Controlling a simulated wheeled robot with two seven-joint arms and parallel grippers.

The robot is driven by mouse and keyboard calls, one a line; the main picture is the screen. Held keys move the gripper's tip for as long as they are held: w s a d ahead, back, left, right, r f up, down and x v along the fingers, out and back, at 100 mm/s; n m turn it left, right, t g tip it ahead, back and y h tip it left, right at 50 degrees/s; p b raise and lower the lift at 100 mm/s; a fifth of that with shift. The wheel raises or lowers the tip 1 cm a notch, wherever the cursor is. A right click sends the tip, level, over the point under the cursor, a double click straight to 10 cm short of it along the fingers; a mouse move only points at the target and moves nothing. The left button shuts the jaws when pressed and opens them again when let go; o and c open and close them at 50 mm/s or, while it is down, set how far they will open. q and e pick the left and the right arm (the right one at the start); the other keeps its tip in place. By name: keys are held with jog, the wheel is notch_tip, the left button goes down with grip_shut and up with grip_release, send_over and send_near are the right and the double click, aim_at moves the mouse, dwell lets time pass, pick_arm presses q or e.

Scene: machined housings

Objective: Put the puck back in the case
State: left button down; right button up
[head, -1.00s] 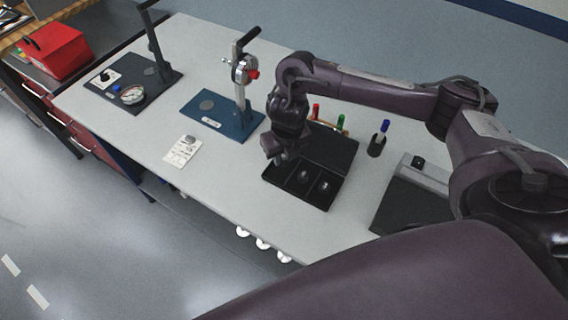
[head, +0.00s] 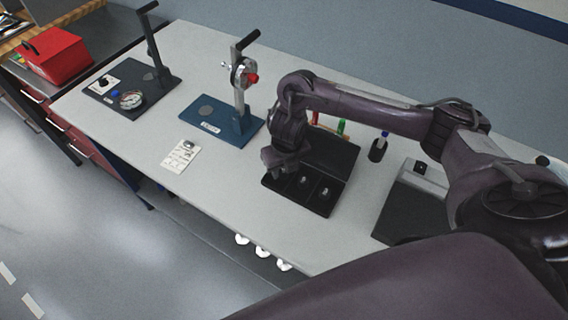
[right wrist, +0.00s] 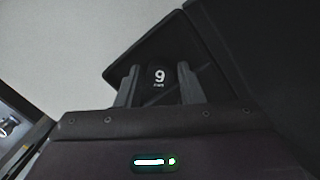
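The black case (head: 331,203) stands open on the bench, its lid raised at the back. Two of its compartments show small pale marks. My right gripper (head: 272,172) is low at the case's left end and hides part of it. In the right wrist view its fingers (right wrist: 158,88) are spread apart over a dark surface marked "9 mm" (right wrist: 159,78). I cannot tell whether that is a puck's top or the compartment floor. A grey disc (head: 189,145) lies on a white card (head: 179,156) left of the case. My left gripper is not in view.
A blue-based stand (head: 222,124) with a dial and a black-based gauge stand (head: 132,96) are farther left. A pen cup (head: 377,151) and a grey device (head: 413,199) stand right of the case. Bench around the white card is clear.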

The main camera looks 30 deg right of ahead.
aim_at(286, 179)
notch_tip(286, 179, up, 12)
jog(key=s+p, duration=0.1)
jog(key=p, duration=0.3)
jog(key=shift+s+r+p, duration=0.15)
jog(key=shift+s+p, duration=0.05)
jog(key=shift+p, duration=0.15)
jog(key=shift+a, duration=0.1)
